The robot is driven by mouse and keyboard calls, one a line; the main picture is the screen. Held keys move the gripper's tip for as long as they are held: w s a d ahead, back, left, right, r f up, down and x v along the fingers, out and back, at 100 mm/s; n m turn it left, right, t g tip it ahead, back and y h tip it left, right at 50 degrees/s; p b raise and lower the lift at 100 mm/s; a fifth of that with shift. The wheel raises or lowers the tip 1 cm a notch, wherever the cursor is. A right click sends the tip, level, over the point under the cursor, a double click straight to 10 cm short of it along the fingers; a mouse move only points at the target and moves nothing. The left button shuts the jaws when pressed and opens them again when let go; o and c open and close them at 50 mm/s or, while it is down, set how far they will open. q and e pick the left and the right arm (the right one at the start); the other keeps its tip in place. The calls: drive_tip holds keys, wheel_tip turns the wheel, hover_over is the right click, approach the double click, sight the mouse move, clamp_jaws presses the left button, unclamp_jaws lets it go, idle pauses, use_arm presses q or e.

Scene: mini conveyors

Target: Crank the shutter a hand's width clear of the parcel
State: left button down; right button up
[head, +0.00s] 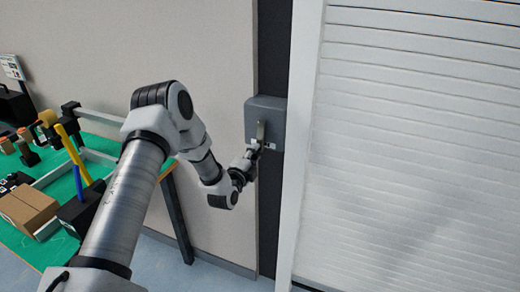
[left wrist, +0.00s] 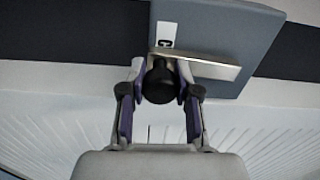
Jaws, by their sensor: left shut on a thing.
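The white slatted shutter (head: 420,130) fills the right of the head view. Its bottom edge is out of view. A grey crank box (head: 265,108) is fixed on the dark post to its left. The metal crank arm (head: 260,131) lies across the box face in the left wrist view (left wrist: 205,67). Its black knob (left wrist: 159,84) sits between the fingers of my left gripper (head: 253,152), which is shut on it. No parcel shows by the shutter. A brown cardboard box (head: 28,208) lies on the table at the left. My right gripper is not in view.
A green-topped table (head: 62,240) at the left holds a yellow tool, a blue tool, dark bins and other small items. Its dark leg (head: 178,222) stands near my left arm. The pale wall (head: 215,60) behind the arm is bare.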

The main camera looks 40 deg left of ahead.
use_arm(q)
drive_tip(key=shift+s+a+r+m+p, duration=0.15)
drive_tip(key=shift+a+r+m+p, duration=0.05)
drive_tip(key=shift+a+m+p, duration=0.65)
drive_tip(key=shift+d, duration=0.1)
drive_tip(key=c, duration=0.8)
unclamp_jaws()
drive_tip(key=shift+f, duration=0.1)
drive_tip(key=v, duration=1.2)
